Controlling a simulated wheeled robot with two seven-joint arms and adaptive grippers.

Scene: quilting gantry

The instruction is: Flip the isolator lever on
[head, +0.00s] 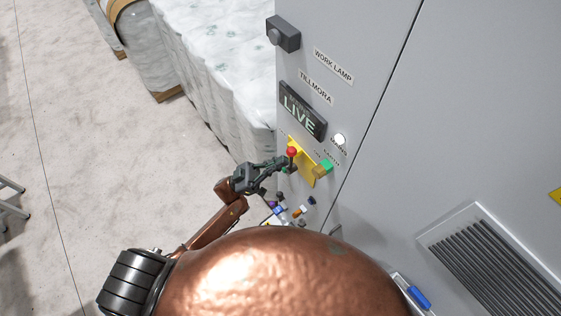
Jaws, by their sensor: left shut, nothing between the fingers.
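The isolator lever (291,152) has a red knob and stands out from a yellow plate (304,172) on the grey cabinet. My left gripper (285,163) is shut and empty, with its fingertips at the lever just below the red knob. I cannot tell whether they touch it. A dark sign (303,111) above the plate reads LIVE and looks lit. A round white lamp (339,139) shows to the right of the sign. A green and tan piece (323,168) sits at the plate's right side. My right gripper is not in view.
The grey cabinet (390,140) fills the right side, with a vent grille (490,262) low down. A dark work lamp fitting (283,35) sticks out above. A quilted white block (215,60) stands behind. Small coloured items (290,211) lie below the plate.

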